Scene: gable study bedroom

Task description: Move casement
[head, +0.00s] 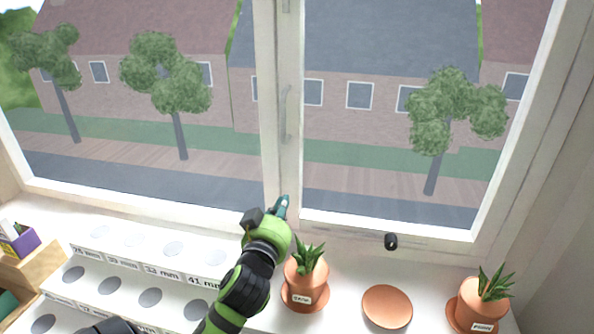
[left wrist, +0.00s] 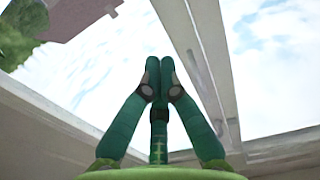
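The window has a left casement (head: 150,212) and a right casement (head: 385,229), both with white frames, meeting at a central upright. A slim pale handle (head: 285,113) sits on that upright, above my gripper. My left gripper (head: 282,203) is in front of the lower part of the upright, fingers pointing up toward it. In the left wrist view its green fingertips (left wrist: 160,67) are together with nothing visible between them. I cannot tell whether they touch the frame. A small black knob (head: 391,241) is at the right casement's bottom edge. My right gripper is not in view.
A potted plant (head: 305,275) stands on the sill just right of my left forearm. An orange saucer (head: 387,306) and another potted plant (head: 482,300) are farther right. A white stepped rack (head: 130,262) with round marks is at left, beside a wooden box (head: 45,272).

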